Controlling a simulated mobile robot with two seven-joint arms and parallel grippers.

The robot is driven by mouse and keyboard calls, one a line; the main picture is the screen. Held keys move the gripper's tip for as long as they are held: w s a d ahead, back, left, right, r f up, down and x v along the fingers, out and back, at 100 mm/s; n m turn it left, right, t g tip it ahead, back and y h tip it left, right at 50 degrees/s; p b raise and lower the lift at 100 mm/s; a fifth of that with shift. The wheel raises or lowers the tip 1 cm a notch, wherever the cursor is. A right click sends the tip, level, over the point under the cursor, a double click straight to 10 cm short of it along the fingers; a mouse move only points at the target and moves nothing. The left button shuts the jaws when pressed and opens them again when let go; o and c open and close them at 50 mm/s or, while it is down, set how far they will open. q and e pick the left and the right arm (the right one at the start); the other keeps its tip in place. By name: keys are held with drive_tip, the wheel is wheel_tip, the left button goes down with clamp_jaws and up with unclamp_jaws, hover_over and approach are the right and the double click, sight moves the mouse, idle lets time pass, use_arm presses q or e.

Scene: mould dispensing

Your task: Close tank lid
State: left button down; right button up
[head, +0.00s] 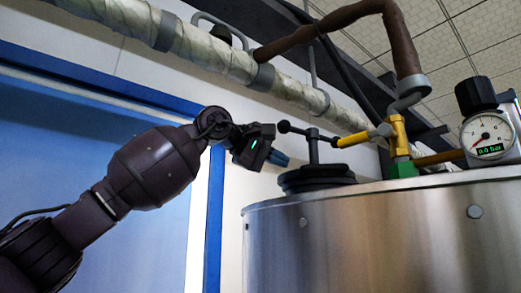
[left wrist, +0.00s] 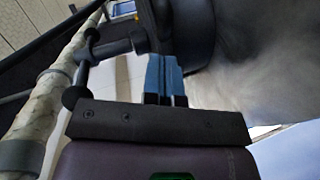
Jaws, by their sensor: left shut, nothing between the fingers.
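The steel tank (head: 370,235) fills the lower right of the head view, and its curved wall shows in the left wrist view (left wrist: 255,60). The dark round tank lid (head: 317,181) sits on the tank's top near the left rim. A black T-shaped handle (head: 312,148) stands upright on it. I cannot tell whether the lid is fully seated. My left gripper (head: 279,158) is shut and empty, its blue fingers just left of the handle's stem. In the left wrist view the blue fingers (left wrist: 165,78) are together beside the handle's bar (left wrist: 112,49). My right gripper is not in view.
A yellow-handled valve (head: 397,138) and a pressure gauge (head: 488,135) reading 0.0 bar stand right of the lid. A wrapped pipe (head: 215,52) and a brown pipe (head: 340,20) run above. A blue-framed panel (head: 100,110) lies behind my left arm.

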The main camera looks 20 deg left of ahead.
sight(312, 173)
use_arm(q)
drive_tip(key=shift+d+f, duration=0.3)
drive_tip(key=shift+d, duration=0.25)
drive_tip(key=shift+d+f, duration=0.25)
drive_tip(key=shift+d, duration=0.25)
drive_tip(key=shift+s, duration=0.1)
drive_tip(key=shift+w+d+n+t+y, duration=0.1)
drive_tip(key=shift+d+n+t+y, duration=0.2)
drive_tip(key=shift+d, duration=0.4)
drive_tip(key=shift+w+d+n+t+y, duration=0.1)
drive_tip(key=shift+d+n+t+y, duration=0.1)
drive_tip(key=shift+d+n+y, duration=0.35)
drive_tip(key=shift+h, duration=0.25)
drive_tip(key=shift+r, duration=0.1)
